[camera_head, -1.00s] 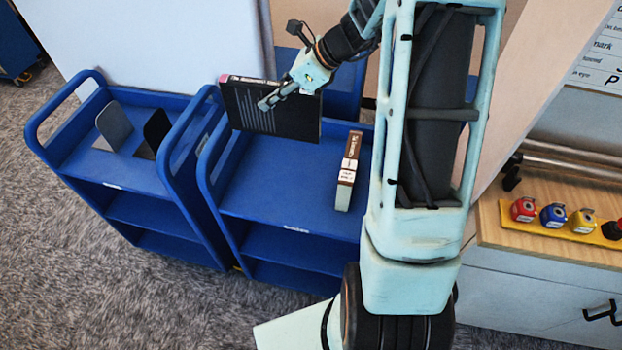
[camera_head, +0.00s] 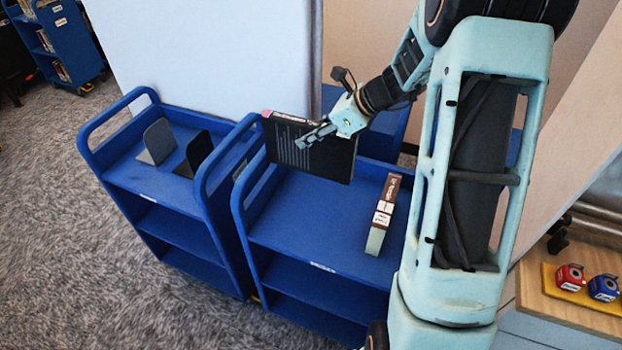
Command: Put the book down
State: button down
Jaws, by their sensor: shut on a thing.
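My gripper (camera_head: 318,136) is shut on a black book (camera_head: 312,160) with pale print on its cover. The book is upright, its broad cover facing me, over the left and back part of the right blue cart's top shelf (camera_head: 300,228). Whether its lower edge touches the shelf I cannot tell. The gripper's far finger is hidden behind the book. A second book (camera_head: 383,214), brown and white at the spine, stands on the same shelf to the right, apart from the held book.
A second blue cart (camera_head: 125,172) stands close on the left, with a grey bookend (camera_head: 157,142) and a black bookend (camera_head: 197,153) on top. My arm covers the right side. A wooden counter (camera_head: 590,312) with colored devices is at lower right.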

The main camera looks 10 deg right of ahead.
aim_at(341, 164)
notch_tip(341, 164, down, 15)
dwell(0.5)
jog(key=c, duration=2.1)
grip_release()
jog(key=shift+f+b, duration=0.15)
jog(key=shift+b, duration=0.2)
jog(key=o, duration=0.4)
jog(key=shift+o, duration=0.2)
jog(key=v, duration=1.2)
